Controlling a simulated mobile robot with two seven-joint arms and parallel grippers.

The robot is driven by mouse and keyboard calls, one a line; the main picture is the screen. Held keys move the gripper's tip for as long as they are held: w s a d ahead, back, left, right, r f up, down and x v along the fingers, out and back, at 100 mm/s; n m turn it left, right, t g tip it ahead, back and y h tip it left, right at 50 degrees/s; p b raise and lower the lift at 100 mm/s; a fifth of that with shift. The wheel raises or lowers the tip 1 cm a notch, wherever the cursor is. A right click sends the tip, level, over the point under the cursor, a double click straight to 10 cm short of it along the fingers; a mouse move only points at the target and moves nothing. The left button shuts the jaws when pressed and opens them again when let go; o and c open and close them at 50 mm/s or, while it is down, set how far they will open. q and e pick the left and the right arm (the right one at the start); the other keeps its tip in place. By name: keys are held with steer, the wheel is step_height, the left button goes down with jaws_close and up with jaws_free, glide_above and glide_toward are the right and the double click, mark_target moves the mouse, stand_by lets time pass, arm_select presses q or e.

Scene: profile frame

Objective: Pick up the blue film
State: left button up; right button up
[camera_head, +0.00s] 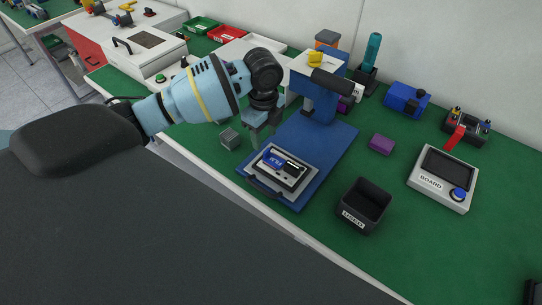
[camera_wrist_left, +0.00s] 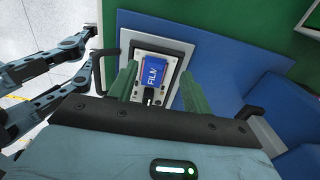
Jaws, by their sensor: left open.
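The blue film (camera_head: 273,160), a small blue piece lettered FILM, lies flat in a black-and-white holder (camera_head: 299,186) on the blue base plate of a press. In the left wrist view the film (camera_wrist_left: 153,73) shows between my two green-grey fingers, with a small black piece at its lower end. My left gripper (camera_head: 264,139) comes from above and hangs over the far left side of the holder. It is open and empty, with its fingers (camera_wrist_left: 157,88) on either side of the film in the picture. I cannot tell how far above the film they are. My right gripper is not in view.
The press column (camera_head: 318,100) stands close behind the holder. A black labelled bin (camera_head: 364,207) is to its right, a small grey block (camera_head: 229,138) to its left. A purple block (camera_head: 381,145) and a BOARD device (camera_head: 441,180) are farther right. Green mat is bare between them.

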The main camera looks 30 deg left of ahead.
mark_target(266, 150)
arm_select(q)
steer(key=f, duration=0.5)
steer(key=shift+s+d, duration=0.2)
steer(key=shift+d, duration=0.1)
steer(key=c, duration=1.1)
